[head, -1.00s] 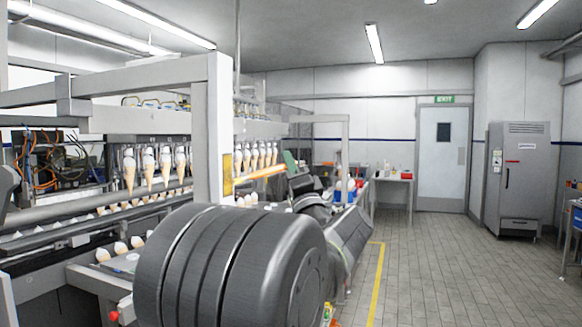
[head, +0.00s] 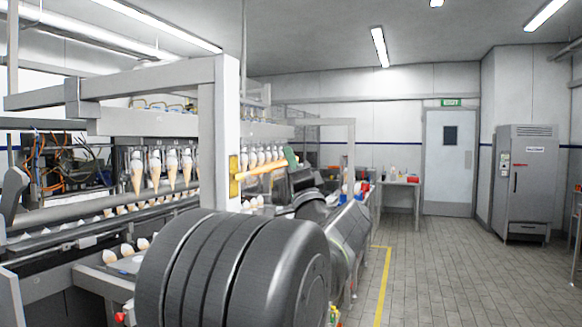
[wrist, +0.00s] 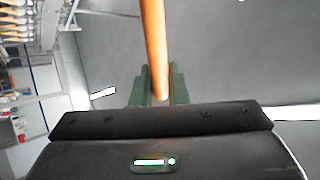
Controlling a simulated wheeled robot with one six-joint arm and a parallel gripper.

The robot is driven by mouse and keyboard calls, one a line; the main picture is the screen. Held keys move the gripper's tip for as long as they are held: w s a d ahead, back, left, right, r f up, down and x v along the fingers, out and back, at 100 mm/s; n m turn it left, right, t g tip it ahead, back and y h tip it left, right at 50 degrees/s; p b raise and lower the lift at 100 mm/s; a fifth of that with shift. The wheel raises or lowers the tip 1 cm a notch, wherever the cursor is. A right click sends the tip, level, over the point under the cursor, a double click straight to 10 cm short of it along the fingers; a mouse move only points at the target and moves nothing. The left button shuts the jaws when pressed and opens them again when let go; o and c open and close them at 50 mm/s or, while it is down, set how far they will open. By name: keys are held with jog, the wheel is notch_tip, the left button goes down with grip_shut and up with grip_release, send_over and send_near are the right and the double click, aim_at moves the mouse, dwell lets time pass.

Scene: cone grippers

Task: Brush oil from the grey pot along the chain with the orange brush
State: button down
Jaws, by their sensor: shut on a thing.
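The orange brush (head: 262,169) is held out to the left, nearly level, beside the white machine post. Its orange handle (wrist: 153,45) runs up and out of the wrist view. My gripper (head: 290,157) has green fingers and is shut on the handle; the fingers also show on both sides of it in the wrist view (wrist: 158,88). A yellow patch at the left end of the brush overlaps the post; I cannot tell whether it is the brush head. I cannot make out the grey pot or the chain.
The cone machine's white post (head: 228,130) stands close to the brush. Hanging cones (head: 172,165) line the machine behind it. My dark arm fills the lower middle. A side table (head: 400,183) stands farther back. The tiled floor (head: 450,270) at right is clear.

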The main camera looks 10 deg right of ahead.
jog(key=shift+r, duration=0.9)
notch_tip(320, 180, down, 3)
jog(key=b, duration=0.4)
jog(key=shift+a+r, duration=0.1)
jog(key=shift+r, duration=1.4)
notch_tip(320, 180, down, 3)
jog(key=b, duration=0.4)
jog(key=shift+f, duration=0.1)
jog(key=shift+s+d+b, duration=0.35)
jog(key=shift+s+d, duration=0.2)
jog(key=shift+d, duration=0.3)
jog(key=shift+s+d+b, duration=0.3)
jog(key=shift+s+d, duration=0.25)
jog(key=shift+d, duration=0.25)
jog(key=shift+s+d+b, duration=0.35)
jog(key=shift+s+d, duration=0.2)
jog(key=shift+d, duration=0.3)
